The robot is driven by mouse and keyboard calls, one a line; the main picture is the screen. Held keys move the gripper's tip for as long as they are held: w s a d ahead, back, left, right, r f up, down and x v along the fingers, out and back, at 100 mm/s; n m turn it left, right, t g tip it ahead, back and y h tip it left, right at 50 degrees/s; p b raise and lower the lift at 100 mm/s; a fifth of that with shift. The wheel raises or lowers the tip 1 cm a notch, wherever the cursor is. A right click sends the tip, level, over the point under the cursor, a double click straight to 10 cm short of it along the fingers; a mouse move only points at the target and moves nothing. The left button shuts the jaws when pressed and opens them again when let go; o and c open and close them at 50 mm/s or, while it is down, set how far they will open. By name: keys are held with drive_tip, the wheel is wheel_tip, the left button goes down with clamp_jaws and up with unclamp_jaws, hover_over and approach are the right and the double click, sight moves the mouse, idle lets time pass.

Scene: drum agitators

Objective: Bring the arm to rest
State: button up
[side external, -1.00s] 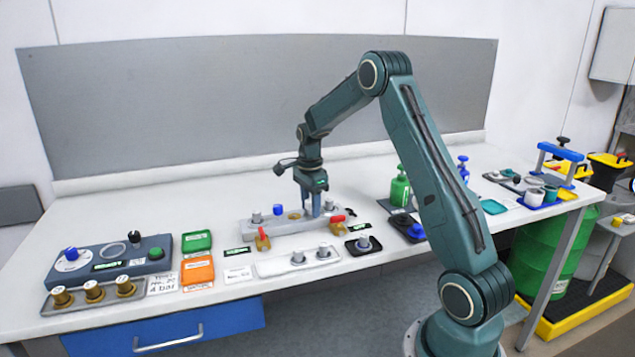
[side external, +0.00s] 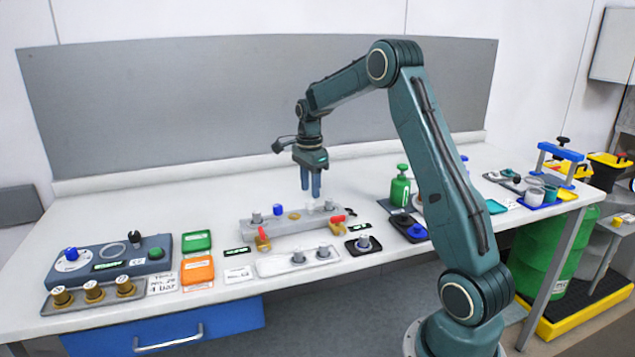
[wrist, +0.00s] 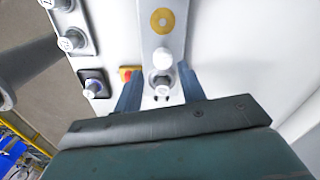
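My gripper (side external: 310,194) hangs pointing down above the right half of the grey fixture block (side external: 284,226). Its two blue fingers are apart, with nothing between them in the side view. In the wrist view my gripper (wrist: 160,66) also shows spread fingers. A white-topped peg (wrist: 163,60) and a grey fitting stand on the block beneath, between the fingers in that view. The block also carries a brass-coloured ring (side external: 294,216) and a blue cap (side external: 278,209). My arm is bent, with its elbow high.
Red-handled clamps (side external: 263,234) sit at the block's front. In front is a pale tray (side external: 270,266) with grey fittings. A green bottle (side external: 400,188) stands to the right and a control box (side external: 125,260) at the left. The air above the bench's back is clear.

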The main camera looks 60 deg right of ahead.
drive_tip(key=shift+r, duration=0.1)
drive_tip(key=s+a+r+n+t, duration=0.1)
drive_tip(key=s+a+r+n, duration=0.3)
drive_tip(key=a+r+n, duration=0.3)
drive_tip(key=s+a+r+n+t, duration=0.1)
drive_tip(key=s+a+r+n, duration=0.35)
drive_tip(key=a, duration=0.55)
drive_tip(key=s+a+n+t, duration=0.3)
drive_tip(key=s+a+n, duration=0.8)
drive_tip(key=s+n, duration=0.2)
drive_tip(key=shift+s+a+r+t, duration=0.2)
drive_tip(key=shift+s+t, duration=0.1)
drive_tip(key=shift+s, duration=0.85)
